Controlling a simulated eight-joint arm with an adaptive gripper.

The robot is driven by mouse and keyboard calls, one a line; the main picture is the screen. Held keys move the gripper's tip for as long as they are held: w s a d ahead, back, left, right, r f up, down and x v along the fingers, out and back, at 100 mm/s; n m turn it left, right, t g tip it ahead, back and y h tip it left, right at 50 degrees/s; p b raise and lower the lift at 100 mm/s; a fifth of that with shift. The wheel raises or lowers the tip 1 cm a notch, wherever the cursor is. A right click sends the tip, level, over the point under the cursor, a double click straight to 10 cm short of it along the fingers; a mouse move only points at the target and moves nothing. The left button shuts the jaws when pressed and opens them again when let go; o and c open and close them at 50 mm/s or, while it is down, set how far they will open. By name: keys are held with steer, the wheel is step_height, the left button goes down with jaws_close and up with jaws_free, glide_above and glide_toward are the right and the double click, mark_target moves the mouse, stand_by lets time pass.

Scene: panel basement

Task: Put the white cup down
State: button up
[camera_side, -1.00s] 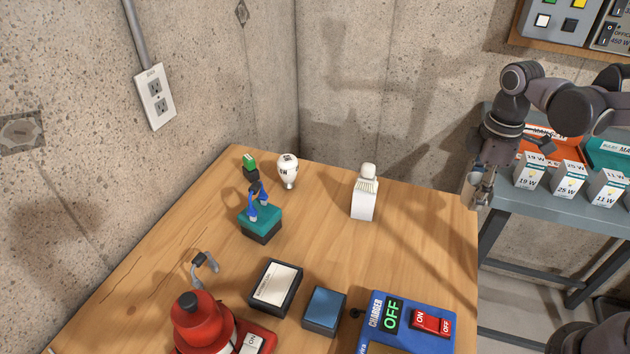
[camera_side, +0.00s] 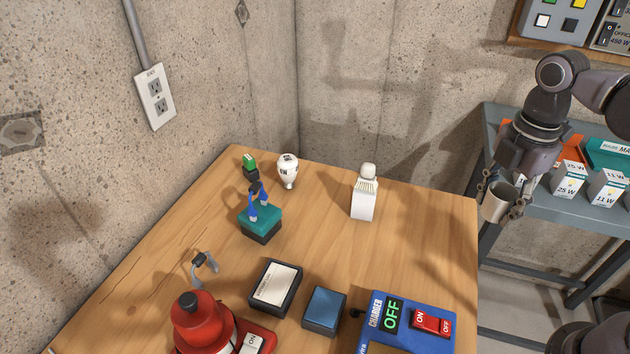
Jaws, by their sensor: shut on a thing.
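The cup (camera_side: 495,205) looks pale grey-white and metallic in this light, with its dark open mouth showing. My gripper (camera_side: 502,198) is shut on it, one finger on each side. The cup is held roughly upright, slightly tilted, just off the right edge of the wooden table (camera_side: 420,260). In the picture it overlaps the gap between the wooden table and the grey bench; its exact height is hard to tell.
A white box with a bulb (camera_side: 364,195), a light bulb (camera_side: 288,170) and a teal block (camera_side: 260,222) stand on the table. A blue charger (camera_side: 405,322) and a red device (camera_side: 203,325) are in front. Small lamp boxes (camera_side: 568,180) stand on the grey bench (camera_side: 553,212). The table's right middle is clear.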

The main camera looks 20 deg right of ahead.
steer(key=shift+s+a+n, duration=0.15)
steer(key=shift+a+n, duration=0.15)
steer(key=shift+a, duration=0.1)
glide_above(420, 277)
step_height(420, 277, down, 7)
steer(key=shift+d+r, duration=0.1)
steer(key=shift+f, duration=2.1)
steer(key=shift+f, duration=0.1)
steer(key=o, duration=0.9)
steer(key=shift+o, duration=0.2)
